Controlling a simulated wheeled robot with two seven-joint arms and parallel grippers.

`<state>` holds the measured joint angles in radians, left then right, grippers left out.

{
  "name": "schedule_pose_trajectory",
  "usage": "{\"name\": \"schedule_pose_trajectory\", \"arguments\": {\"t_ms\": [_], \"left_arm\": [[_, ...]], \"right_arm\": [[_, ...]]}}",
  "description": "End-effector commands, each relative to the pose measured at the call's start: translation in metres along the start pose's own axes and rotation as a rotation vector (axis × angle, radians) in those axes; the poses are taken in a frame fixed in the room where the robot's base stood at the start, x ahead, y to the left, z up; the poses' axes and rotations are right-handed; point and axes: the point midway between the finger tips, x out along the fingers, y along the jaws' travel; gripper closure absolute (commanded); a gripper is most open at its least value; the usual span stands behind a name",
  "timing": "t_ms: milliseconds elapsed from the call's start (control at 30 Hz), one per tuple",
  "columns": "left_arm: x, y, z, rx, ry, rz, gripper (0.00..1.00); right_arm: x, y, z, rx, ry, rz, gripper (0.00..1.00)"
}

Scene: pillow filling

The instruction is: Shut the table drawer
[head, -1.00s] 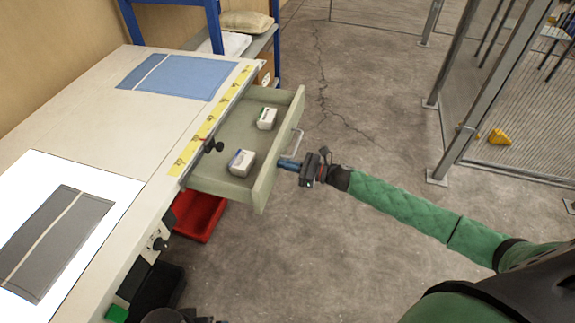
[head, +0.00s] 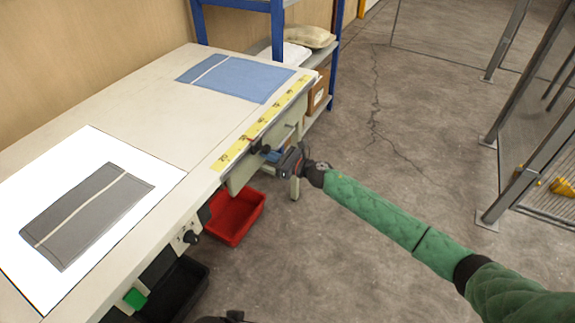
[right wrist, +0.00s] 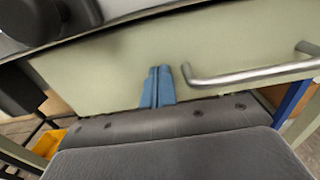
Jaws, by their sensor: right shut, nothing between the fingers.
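The pale green table drawer (head: 240,175) is under the right end of the worktable (head: 150,205). Only its front panel shows in the head view, up against the table edge, with no open inside visible; I cannot tell whether a thin gap remains. My right gripper (head: 273,155) is at the drawer front, its blue fingers shut and empty. In the right wrist view, the fingers (right wrist: 158,88) point at the drawer's front panel (right wrist: 120,75), left of the metal handle (right wrist: 250,73), and appear to touch it. My left gripper is not in view.
A grey cloth (head: 85,215) and a blue cloth (head: 235,78) lie on the table, with a yellow measuring strip (head: 262,123) along its edge. A red bin (head: 235,218) stands below. A blue-framed shelf is behind; metal fencing is at right. The floor between is clear.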

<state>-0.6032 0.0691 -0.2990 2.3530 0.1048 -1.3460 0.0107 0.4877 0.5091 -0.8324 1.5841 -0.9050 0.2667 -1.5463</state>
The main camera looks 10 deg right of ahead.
Motion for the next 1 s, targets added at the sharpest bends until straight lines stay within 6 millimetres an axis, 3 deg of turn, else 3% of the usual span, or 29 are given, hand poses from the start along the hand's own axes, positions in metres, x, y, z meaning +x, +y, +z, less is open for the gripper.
{"name": "schedule_pose_trajectory", "arguments": {"t_ms": [100,333,1000], "left_arm": [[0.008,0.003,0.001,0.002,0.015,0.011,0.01],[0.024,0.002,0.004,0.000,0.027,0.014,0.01],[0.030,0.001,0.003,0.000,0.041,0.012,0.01]], "right_arm": [[0.021,0.000,-0.001,0.000,-0.001,0.001,1.00],[0.042,0.000,0.000,0.000,0.000,0.000,1.00],[0.048,-0.002,0.002,-0.001,-0.004,-0.002,1.00]]}}
